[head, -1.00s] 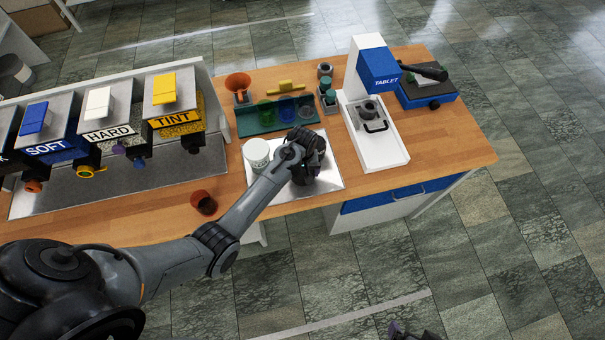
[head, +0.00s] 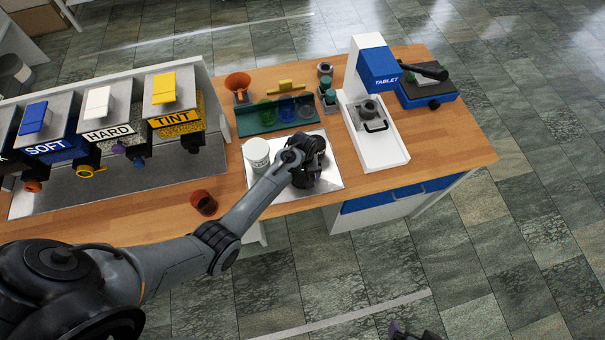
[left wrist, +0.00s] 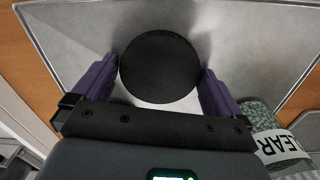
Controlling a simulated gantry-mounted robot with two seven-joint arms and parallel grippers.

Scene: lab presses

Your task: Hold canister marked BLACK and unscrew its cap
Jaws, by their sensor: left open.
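In the left wrist view a round black lid or canister top (left wrist: 160,67) sits between the two purple fingers of my left gripper (left wrist: 160,85). The fingers are open, one on each side and very close to it; I cannot tell whether they touch. Its side and any BLACK label are hidden. In the head view my left gripper (head: 308,165) is low over the pale tray (head: 330,183) and mostly hides the black canister. Of my right gripper only a small purple and dark part (head: 400,330) shows at the bottom edge, so its jaws cannot be judged.
A brown cup (head: 204,203) is near the front edge. A green rack (head: 250,122) is behind, and the TABLET press (head: 375,160) is right.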

